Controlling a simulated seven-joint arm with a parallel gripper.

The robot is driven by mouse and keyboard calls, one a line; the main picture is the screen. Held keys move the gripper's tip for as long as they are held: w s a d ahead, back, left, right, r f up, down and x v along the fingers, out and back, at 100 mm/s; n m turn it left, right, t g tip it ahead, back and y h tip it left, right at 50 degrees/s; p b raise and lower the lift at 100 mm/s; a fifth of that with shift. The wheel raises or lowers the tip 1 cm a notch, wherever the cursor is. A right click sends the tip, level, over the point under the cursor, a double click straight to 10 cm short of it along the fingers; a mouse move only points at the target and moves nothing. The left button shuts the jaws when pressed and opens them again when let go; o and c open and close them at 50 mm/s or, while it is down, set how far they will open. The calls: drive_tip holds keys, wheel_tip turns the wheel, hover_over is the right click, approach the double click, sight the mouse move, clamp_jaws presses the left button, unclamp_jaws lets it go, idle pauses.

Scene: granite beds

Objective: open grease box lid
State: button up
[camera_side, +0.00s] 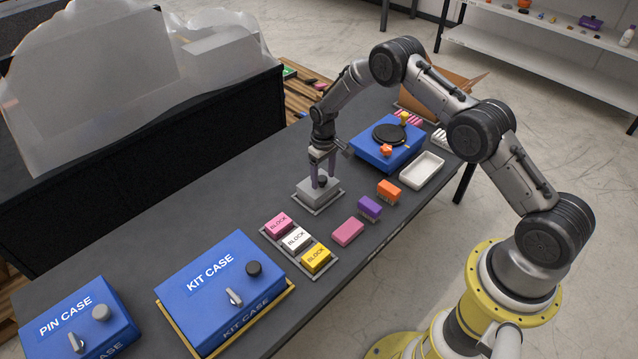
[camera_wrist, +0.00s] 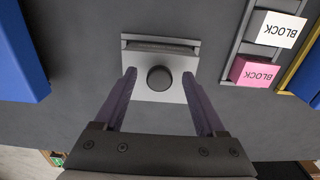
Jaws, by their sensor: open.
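A small grey box (camera_side: 311,194) with a round dark knob on its top, which I take to be the grease box, sits in a shallow grey tray (camera_side: 329,202) on the dark bench. Its lid appears closed. The dark knob (camera_wrist: 159,79) shows in the middle of the pale top in the wrist view. My gripper (camera_side: 322,168) points down over the box. Its purple fingers (camera_wrist: 160,78) are apart, one on each side of the knob, with a gap to it on both sides. Whether the fingertips touch the lid cannot be told.
A tray of pink, white and yellow blocks (camera_side: 296,239) lies in front-left. Loose pink, purple and orange blocks (camera_side: 369,207) lie to the right. The kit case (camera_side: 220,285) and pin case (camera_side: 75,320) stand further left. A blue box (camera_side: 378,155) and white tray (camera_side: 422,170) stand behind-right.

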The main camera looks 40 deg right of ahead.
drive_tip(key=c, duration=0.7)
drive_tip(key=shift+r, duration=0.1)
drive_tip(key=shift+w+r, duration=0.45)
drive_tip(key=shift+r, duration=0.1)
drive_tip(key=shift+w+r, duration=0.5)
drive_tip(key=shift+w, duration=0.1)
